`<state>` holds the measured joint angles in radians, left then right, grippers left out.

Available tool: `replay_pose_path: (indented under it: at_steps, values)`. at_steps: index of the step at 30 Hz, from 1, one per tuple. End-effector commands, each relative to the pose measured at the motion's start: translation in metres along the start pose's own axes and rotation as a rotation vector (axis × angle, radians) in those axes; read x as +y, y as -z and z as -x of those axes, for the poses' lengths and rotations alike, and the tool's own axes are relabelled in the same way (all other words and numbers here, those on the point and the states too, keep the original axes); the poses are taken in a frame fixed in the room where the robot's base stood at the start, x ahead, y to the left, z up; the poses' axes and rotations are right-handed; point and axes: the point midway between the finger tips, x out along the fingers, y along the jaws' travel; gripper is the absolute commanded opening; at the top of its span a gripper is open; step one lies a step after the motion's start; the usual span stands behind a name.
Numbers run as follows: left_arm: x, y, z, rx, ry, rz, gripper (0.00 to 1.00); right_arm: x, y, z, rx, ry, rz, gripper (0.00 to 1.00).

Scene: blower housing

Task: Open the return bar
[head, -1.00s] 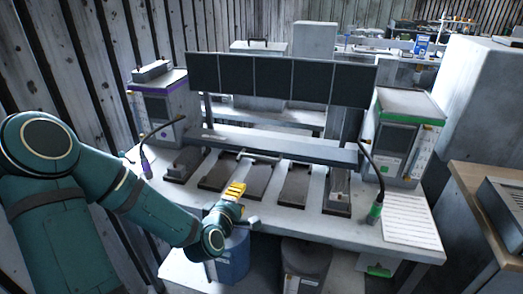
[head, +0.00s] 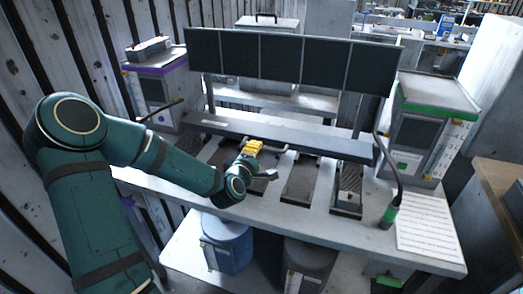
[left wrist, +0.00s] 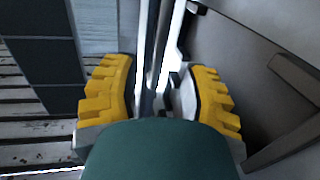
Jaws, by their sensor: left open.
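The pale grey bar (head: 281,148), which looks like the return bar, sits low at the front of the long shelf in the head view. My left gripper (head: 254,147), with yellow fingers, is at the bar's left part and covers some of it. In the left wrist view my left gripper (left wrist: 165,95) is open, with its yellow fingers on either side of a light grey bar (left wrist: 153,45). I cannot tell whether the fingers touch it. My right gripper is not in view.
A row of dark panels (head: 290,60) stands above the shelf (head: 270,135). Dark trays (head: 301,178) lie on the bench near the gripper. A blue bin (head: 228,247) stands below.

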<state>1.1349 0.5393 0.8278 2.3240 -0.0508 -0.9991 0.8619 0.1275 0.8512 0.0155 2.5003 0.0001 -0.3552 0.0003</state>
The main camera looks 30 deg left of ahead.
Motion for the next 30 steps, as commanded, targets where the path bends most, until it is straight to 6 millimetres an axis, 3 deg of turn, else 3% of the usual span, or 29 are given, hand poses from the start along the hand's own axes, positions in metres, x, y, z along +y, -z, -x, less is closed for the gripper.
replay_pose_path:
  at_steps: [3, 9, 23, 26, 27, 30]
  values:
    - [-0.001, -0.001, -0.023, -0.001, -0.001, 0.003, 0.43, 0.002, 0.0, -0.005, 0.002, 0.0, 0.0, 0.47]
    - [-0.001, -0.001, -0.05, -0.001, 0.0, 0.002, 0.43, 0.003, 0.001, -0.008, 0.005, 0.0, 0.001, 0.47]
    - [0.0, -0.001, -0.06, -0.001, 0.001, 0.0, 0.43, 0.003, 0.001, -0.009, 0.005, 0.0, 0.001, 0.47]
    - [0.0, 0.0, -0.06, -0.001, 0.001, 0.0, 0.15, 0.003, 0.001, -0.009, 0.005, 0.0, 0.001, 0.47]
    - [0.0, 0.0, -0.06, -0.001, 0.001, 0.0, 0.01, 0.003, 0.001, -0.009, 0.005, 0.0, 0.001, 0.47]
    - [0.0, 0.0, -0.06, -0.001, 0.001, 0.0, 0.0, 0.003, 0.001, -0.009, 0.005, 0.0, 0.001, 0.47]
